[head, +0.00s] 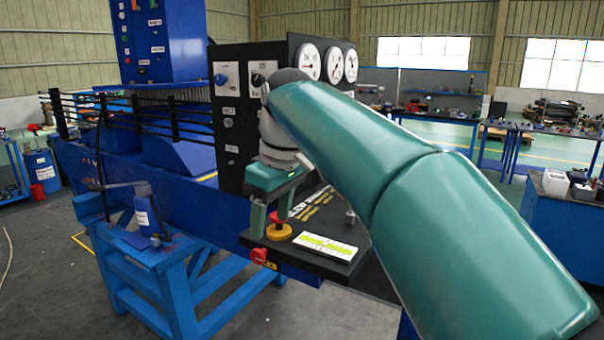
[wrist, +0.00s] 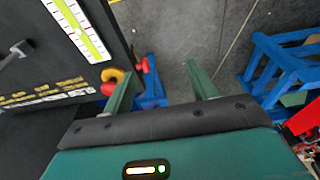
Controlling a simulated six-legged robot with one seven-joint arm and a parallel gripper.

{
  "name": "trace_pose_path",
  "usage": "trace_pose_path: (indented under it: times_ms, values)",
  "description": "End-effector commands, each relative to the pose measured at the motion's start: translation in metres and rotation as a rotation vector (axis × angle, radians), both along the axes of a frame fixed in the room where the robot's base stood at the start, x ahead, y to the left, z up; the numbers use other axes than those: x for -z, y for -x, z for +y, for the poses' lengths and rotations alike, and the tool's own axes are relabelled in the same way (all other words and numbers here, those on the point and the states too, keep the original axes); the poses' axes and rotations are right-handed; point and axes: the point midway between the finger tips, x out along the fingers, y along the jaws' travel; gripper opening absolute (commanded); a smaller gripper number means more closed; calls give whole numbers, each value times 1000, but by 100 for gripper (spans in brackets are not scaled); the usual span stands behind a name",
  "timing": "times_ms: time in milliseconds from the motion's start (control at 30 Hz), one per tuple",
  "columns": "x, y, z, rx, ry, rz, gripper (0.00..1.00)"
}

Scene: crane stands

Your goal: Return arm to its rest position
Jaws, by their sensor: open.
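My arm is green and reaches from the lower right of the head view over the black control stand. My gripper (head: 271,212) points down near the stand's front edge, in front of the upright gauge panel (head: 228,125). A red button on a yellow base (head: 279,231) sits close to the fingers on the black desk. In the wrist view the button (wrist: 113,78) lies just left of the left finger and is partly hidden by it.
A red knob (head: 259,256) is on the desk's front edge. A white and yellow-green scale (head: 318,246) lies on the desktop. Workbenches (head: 440,115) stand behind. Grey floor is open at lower left.

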Motion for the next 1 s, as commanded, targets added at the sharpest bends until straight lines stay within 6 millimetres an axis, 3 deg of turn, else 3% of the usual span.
trace_pose_path:
  times_ms: [167, 567, 767, 1000]
  values:
    - [0, 0, -3, 7, 0, -2, 58]
    - [13, 24, -47, 187, -8, -45, 58]
    - [27, 48, -79, 321, -19, -78, 58]
    - [67, 97, -133, 568, -50, -142, 58]
